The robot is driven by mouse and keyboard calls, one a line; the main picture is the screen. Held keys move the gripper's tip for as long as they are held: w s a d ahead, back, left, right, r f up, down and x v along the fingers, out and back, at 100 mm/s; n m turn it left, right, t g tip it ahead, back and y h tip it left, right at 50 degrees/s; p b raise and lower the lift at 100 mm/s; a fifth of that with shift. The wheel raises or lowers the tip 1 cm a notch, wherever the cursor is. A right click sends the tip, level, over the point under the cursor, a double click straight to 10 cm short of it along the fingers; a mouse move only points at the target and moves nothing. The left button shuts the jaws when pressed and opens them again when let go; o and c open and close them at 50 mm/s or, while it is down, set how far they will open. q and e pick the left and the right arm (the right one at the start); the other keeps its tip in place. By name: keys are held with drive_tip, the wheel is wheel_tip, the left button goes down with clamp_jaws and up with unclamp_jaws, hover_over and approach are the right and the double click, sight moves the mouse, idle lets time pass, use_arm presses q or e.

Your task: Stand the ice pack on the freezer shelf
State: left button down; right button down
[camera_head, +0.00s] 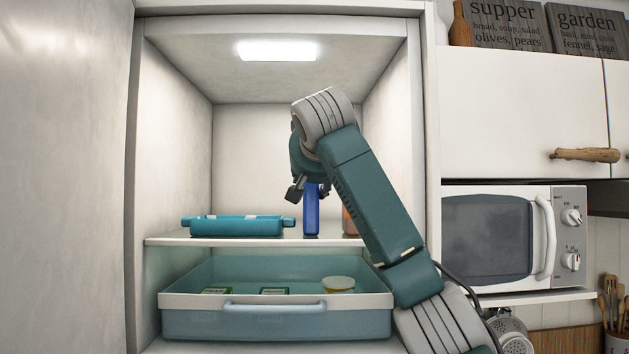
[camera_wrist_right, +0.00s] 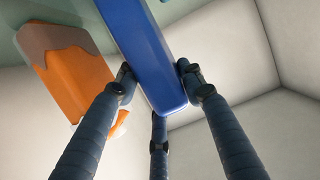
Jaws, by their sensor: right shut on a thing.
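The ice pack (camera_head: 311,215) is a narrow blue block, upright at the freezer shelf (camera_head: 265,241), its lower end close to the shelf's front part. I cannot tell for sure whether it touches the shelf. My right gripper (camera_head: 312,187) is above it inside the freezer, with its fingers around the pack's upper part. In the right wrist view, the fingers close on both sides of the blue ice pack (camera_wrist_right: 150,55). The arm and gripper hide part of the pack's top. My left gripper is not in view.
A teal tray with handles (camera_head: 236,227) lies on the shelf to the left. An orange item (camera_head: 349,221) stands just right of the pack, partly behind my arm; it also shows in the wrist view (camera_wrist_right: 75,75). Below is a clear drawer (camera_head: 275,322) with small containers.

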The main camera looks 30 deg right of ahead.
drive_tip(key=c, duration=1.3)
unclamp_jaws()
drive_tip(key=shift+c, duration=0.2)
drive_tip(key=shift+o, duration=1.2)
drive_tip(key=shift+a, duration=0.1)
use_arm(q)
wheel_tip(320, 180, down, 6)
drive_tip(key=b, duration=0.6)
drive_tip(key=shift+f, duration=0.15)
use_arm(e)
drive_tip(key=v, duration=1.2)
drive_tip(key=shift+r, duration=0.15)
